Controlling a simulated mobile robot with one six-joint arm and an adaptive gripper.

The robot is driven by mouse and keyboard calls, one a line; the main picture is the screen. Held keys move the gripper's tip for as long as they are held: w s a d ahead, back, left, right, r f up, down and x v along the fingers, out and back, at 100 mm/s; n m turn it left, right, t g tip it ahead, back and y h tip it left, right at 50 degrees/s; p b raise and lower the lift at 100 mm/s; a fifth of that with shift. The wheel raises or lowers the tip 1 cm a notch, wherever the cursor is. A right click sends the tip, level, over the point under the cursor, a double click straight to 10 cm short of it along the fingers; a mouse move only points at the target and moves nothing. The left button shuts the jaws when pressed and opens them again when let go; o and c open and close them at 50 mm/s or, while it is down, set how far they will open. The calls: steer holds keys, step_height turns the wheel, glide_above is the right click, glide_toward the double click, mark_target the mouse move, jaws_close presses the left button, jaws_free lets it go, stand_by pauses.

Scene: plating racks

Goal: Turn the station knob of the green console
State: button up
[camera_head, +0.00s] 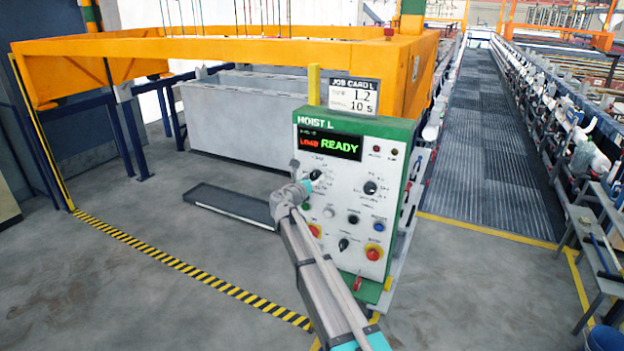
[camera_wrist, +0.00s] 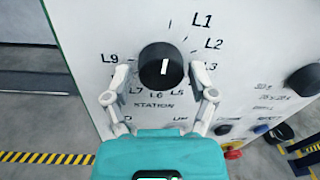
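The console (camera_head: 340,185), headed HOIST L, has a white face and green edges, with a lit display (camera_head: 329,145) reading LOAD in red and READY in green. The black station knob (camera_wrist: 162,66) is in the upper middle of the wrist view. It has a short, near-upright white mark. Labels L1, L2, L5, L6, L7 and L9 surround it, with STATION below. In the head view my gripper (camera_head: 304,184) reaches the knob (camera_head: 316,175) from the left and partly covers that area. In the wrist view my gripper (camera_wrist: 162,72) is open, one finger each side of the knob, with small gaps visible.
Another black knob (camera_head: 370,188) sits right of the station knob (camera_wrist: 305,80). A job card (camera_head: 354,97) stands on top. An orange frame (camera_head: 215,48) and grey tanks stand behind. Floor to the left is open.

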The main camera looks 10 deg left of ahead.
steer(key=c, duration=0.7)
steer(key=shift+m, duration=0.3)
